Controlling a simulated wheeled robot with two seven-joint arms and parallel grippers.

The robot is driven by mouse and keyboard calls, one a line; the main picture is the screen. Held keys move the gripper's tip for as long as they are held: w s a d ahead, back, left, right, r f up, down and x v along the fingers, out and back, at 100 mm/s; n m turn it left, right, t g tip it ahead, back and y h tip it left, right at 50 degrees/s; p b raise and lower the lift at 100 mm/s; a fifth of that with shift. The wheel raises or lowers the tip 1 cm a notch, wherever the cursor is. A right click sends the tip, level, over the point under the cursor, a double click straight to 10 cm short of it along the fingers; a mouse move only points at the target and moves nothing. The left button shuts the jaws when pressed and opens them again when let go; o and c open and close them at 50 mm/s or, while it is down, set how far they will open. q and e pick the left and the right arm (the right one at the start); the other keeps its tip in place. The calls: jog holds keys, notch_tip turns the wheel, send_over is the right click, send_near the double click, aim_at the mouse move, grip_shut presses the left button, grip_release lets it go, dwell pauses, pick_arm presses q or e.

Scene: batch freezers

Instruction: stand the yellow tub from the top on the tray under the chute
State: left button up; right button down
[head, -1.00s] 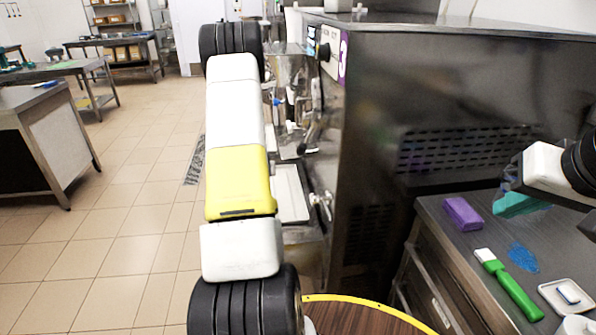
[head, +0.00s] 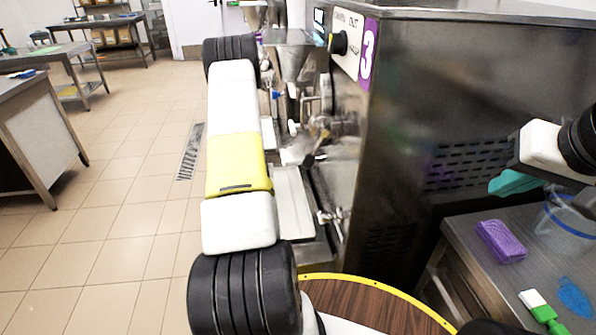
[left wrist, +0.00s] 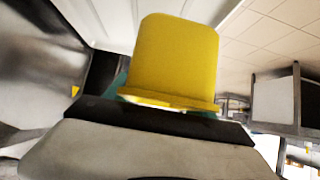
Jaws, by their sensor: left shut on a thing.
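The yellow tub (left wrist: 175,55) fills the middle of the left wrist view, its rim at the gripper and its base pointing away. My left gripper (left wrist: 165,108) is shut on it at the rim; teal shows beside the tub. In the head view my left arm hides the gripper and tub. The pale tray (head: 293,205) lies at the front of the freezer, just right of my left arm, below the chute area (head: 300,155). Whether the tub touches the tray cannot be seen. My right gripper (head: 515,182) hangs over the counter at the right; its jaws are unclear.
The steel freezer (head: 430,110) marked 3 stands right of the tray. On the counter are a purple sponge (head: 501,241), a green-handled brush (head: 541,310), a blue patch (head: 574,298) and a clear container (head: 568,225) with a blue rim. A round wooden top (head: 365,305) is nearby.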

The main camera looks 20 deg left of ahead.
aim_at(280, 191)
pick_arm(q)
notch_tip(280, 191, down, 6)
jog(key=shift+f, duration=0.1)
jog(key=d, duration=0.1)
jog(key=w, duration=0.1)
jog(key=d, duration=0.1)
jog(key=shift+w+d+r, duration=0.3)
jog(key=shift+d, duration=0.05)
jog(key=d, duration=0.1)
jog(key=w+d, duration=0.1)
jog(key=d, duration=0.1)
jog(key=w+d+f, duration=0.1)
jog(key=shift+w+d, duration=0.15)
jog(key=shift+w, duration=0.1)
jog(key=shift+f, duration=0.1)
jog(key=shift+f, duration=0.15)
jog(key=o, duration=1.5)
jog(key=shift+r, duration=0.2)
jog(key=v, duration=1.2)
